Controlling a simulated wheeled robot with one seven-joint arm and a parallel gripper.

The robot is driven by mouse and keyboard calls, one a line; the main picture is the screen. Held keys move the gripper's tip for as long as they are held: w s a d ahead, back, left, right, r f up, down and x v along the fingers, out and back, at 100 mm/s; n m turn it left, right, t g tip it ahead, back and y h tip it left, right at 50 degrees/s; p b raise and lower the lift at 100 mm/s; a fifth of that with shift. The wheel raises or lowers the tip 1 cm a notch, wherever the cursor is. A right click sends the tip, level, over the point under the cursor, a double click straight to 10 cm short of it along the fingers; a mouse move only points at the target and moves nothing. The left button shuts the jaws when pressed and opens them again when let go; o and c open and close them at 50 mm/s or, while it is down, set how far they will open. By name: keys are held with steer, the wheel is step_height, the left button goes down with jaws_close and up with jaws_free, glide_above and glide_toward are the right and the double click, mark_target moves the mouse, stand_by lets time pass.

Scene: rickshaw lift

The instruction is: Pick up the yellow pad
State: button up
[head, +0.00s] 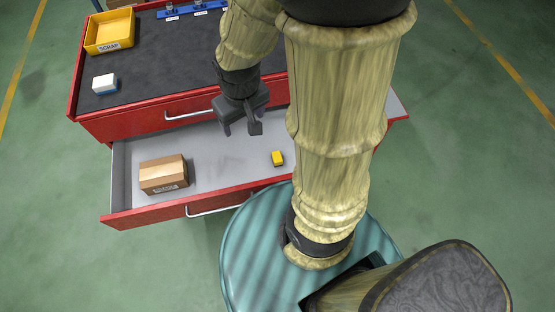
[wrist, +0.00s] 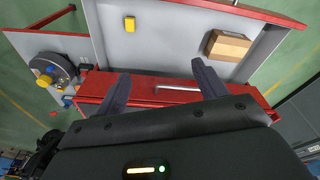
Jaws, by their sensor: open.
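The small yellow pad (head: 277,158) lies on the grey floor of the open red drawer (head: 205,157), near its front wall. It also shows in the wrist view (wrist: 130,24), beyond my left-hand finger in that picture. My gripper (head: 241,130) hangs above the drawer, up and to the left of the pad in the head view. In the wrist view my gripper's two fingers (wrist: 162,82) are wide apart with nothing between them. The gripper does not touch the pad.
A cardboard box (head: 164,174) sits in the drawer's left part. On the cabinet top are a yellow scrap bin (head: 109,32), a white and blue block (head: 104,84) and a blue rack (head: 190,10). My arm covers the drawer's right part.

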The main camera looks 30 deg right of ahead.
steer(key=w+f+n+g+h+b, duration=0.35)
steer(key=f+b, duration=0.35)
steer(key=f, duration=0.5)
steer(key=w+f+n+g+h+b, duration=0.25)
steer(key=f+n+b, duration=0.35)
steer(key=f, duration=0.6)
steer(key=n+h+b, duration=0.4)
steer(key=h+b, duration=0.2)
steer(key=b, duration=0.2)
glide_toward(274, 156)
steer(key=a, duration=0.3)
steer(key=shift+w+a+r, duration=0.15)
steer(key=shift+a+r, duration=0.15)
steer(key=shift+r, duration=0.1)
steer(key=shift+w+h, duration=0.15)
steer(key=shift+h, duration=0.25)
steer(key=shift+r, duration=0.1)
steer(key=b+x, duration=0.1)
steer(key=x, duration=1)
steer(key=shift+d+f, duration=0.25)
steer(key=shift+d, duration=0.3)
steer(key=shift+f, duration=0.1)
